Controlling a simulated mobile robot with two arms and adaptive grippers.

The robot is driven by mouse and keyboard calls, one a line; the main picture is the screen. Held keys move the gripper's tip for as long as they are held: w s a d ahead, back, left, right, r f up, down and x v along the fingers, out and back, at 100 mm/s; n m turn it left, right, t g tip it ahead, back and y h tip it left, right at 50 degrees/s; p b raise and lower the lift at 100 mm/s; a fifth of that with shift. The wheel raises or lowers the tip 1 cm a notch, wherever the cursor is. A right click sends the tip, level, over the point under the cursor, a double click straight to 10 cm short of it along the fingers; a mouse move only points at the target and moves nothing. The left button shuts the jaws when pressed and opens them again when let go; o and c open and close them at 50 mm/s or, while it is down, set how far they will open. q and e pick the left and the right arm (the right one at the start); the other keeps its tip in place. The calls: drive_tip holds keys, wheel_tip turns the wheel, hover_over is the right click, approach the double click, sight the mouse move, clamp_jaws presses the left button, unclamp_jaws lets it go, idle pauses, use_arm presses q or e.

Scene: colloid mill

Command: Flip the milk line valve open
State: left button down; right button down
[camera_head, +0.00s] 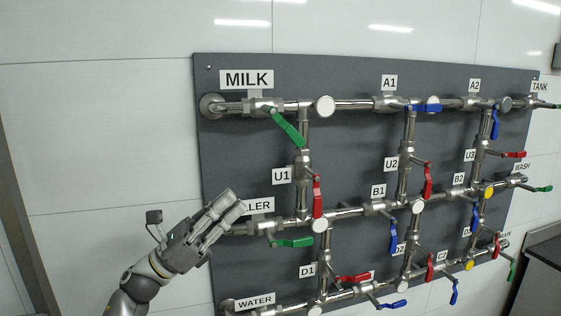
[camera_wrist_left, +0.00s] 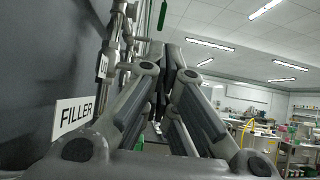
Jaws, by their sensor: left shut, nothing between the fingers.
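The milk line valve sits on the top pipe beside the MILK label (camera_head: 246,79) in the head view. Its green handle (camera_head: 287,129) slants down and to the right from the valve body (camera_head: 262,106). My left gripper (camera_head: 234,199) is shut and empty, below and left of that handle and clearly apart from it. My right gripper is not in view.
The grey panel (camera_head: 350,75) carries several pipes and red, blue and green handles. A green handle (camera_head: 290,242) on the filler line is close to the right of my gripper. White wall is free at the left. A dark counter (camera_head: 540,255) stands at the right.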

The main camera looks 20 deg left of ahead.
use_arm(q)
drive_tip(key=p, duration=0.8)
approach(295, 136)
drive_tip(key=w+d+r, duration=0.2)
drive_tip(key=w+d, duration=0.1)
drive_tip(key=d, duration=0.1)
drive_tip(key=shift+w+d+r, duration=0.15)
drive_tip(key=shift+w+d, duration=0.25)
drive_tip(key=shift+d, duration=0.05)
